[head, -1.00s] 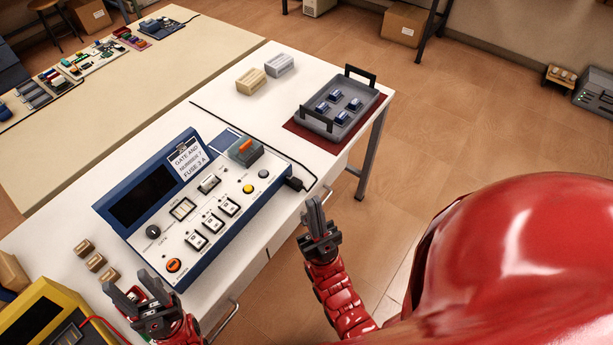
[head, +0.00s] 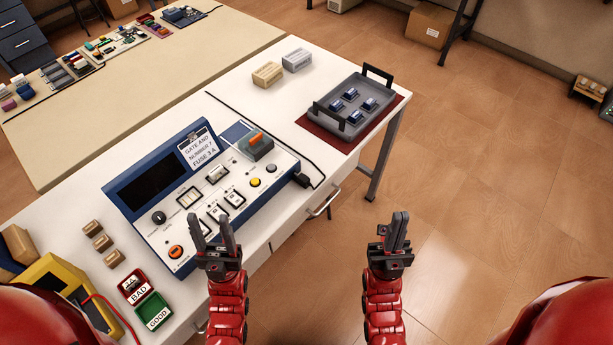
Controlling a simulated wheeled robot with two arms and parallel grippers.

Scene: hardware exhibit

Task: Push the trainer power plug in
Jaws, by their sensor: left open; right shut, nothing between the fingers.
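The trainer (head: 205,190), a blue and white sloped console with switches and buttons, stands on the white table. Its black power plug (head: 302,181) is at the trainer's right side, with a black cable running from it along the table. I cannot tell how deep the plug sits. My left gripper (head: 214,232) is open and empty, in front of the trainer's lower right edge and covering a little of it. My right gripper (head: 395,232) is shut and empty, off the table's front edge, below and right of the plug.
A grey tray (head: 326,122) with several blue parts sits on a red mat at the table's right end. Red BAD (head: 133,287) and green GOOD (head: 154,311) bins and a yellow device (head: 47,284) are at lower left. A drawer handle (head: 323,204) juts from the table front.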

